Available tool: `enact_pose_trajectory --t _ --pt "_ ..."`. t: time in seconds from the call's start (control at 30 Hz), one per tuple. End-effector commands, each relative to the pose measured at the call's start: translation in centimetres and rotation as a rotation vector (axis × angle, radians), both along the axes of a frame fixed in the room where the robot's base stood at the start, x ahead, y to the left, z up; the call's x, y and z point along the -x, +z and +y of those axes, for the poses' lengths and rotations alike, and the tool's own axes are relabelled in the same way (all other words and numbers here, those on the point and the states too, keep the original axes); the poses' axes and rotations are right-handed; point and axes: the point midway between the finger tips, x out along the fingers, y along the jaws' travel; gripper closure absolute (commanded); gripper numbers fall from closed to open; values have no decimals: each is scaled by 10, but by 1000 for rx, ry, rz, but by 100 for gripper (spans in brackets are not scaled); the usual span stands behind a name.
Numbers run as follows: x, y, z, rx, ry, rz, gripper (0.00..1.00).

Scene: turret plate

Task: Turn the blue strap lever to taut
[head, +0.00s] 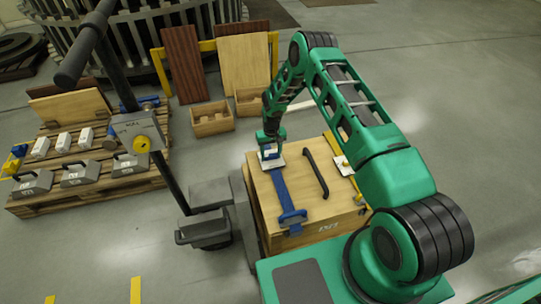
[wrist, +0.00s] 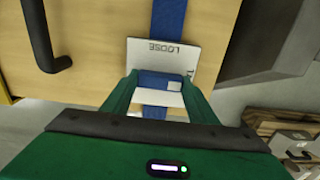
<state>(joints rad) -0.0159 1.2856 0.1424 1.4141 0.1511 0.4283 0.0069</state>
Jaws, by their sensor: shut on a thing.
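The blue strap lever (wrist: 160,82) sits between the two fingers of my gripper (wrist: 159,88) in the wrist view. My gripper is shut on it. A white plate (wrist: 142,54) marked LOOSE lies just beyond the fingertips, with the lever over it. Any other marking is mostly hidden. In the head view, my gripper (head: 269,146) is at the far end of the wooden crate's top, over the white plate (head: 264,164). The blue strap (head: 281,188) runs from there to a blue fitting (head: 292,216) at the near edge.
A black handle (head: 315,172) stands on the crate (head: 262,198) right of the strap. A yellow strap with another white plate (head: 342,162) is farther right. A cart with a dark upright pole (head: 165,172) stands close on the left. A pallet (head: 130,182) holds grey weights.

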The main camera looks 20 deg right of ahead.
Motion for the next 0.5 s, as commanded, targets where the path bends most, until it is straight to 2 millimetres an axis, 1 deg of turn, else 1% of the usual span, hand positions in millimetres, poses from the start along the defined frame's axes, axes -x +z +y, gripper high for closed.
enact_pose_trajectory --t 0.03,0.07,0.1,0.17,0.5 --pt "-4 2 -1 1 -2 -9 69" --pt "-4 2 -1 1 -2 -9 69" --pt "-4 2 -1 1 -2 -9 42" --pt "-4 2 -1 0 -2 -8 28" --pt "-2 3 0 0 0 -4 28"
